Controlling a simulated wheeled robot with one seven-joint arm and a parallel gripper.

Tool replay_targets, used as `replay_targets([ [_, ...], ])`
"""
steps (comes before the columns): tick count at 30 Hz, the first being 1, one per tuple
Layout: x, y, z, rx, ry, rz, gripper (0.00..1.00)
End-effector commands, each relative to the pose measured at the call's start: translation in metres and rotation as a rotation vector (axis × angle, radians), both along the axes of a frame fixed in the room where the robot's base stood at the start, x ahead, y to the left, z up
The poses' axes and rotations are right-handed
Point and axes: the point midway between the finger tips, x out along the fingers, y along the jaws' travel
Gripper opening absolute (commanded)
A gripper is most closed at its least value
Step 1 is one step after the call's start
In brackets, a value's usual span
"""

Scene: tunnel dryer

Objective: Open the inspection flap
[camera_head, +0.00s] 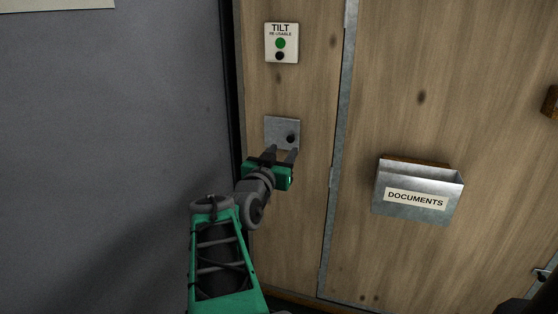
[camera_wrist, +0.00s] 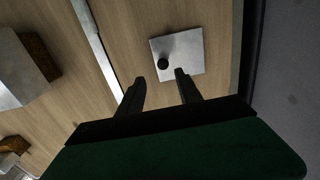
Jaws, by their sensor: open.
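The inspection flap (camera_head: 278,129) is a small square metal plate with a dark round knob (camera_head: 290,139) near its right side, set on a wooden panel. The flap lies flat against the panel and looks closed. In the wrist view the flap (camera_wrist: 184,47) and its knob (camera_wrist: 163,63) are just beyond my fingers. My gripper (camera_head: 281,152) is open, with both fingers pointing at the flap's lower part. In the wrist view my gripper (camera_wrist: 160,82) has nothing between its fingers, and the knob appears a little beyond the fingertips. Contact cannot be made out.
A tilt indicator label (camera_head: 281,43) is above the flap. A metal documents holder (camera_head: 417,190) juts out at the right and shows at the wrist view's left (camera_wrist: 22,75). A metal strip (camera_head: 337,150) runs between them. A plain grey wall (camera_head: 110,120) is at the left.

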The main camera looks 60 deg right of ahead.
Motion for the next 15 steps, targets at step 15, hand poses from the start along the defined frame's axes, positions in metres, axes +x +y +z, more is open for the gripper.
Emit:
replay_targets([
  [15,0.018,-0.069,0.001,0.003,0.0,0.014,0.42],
])
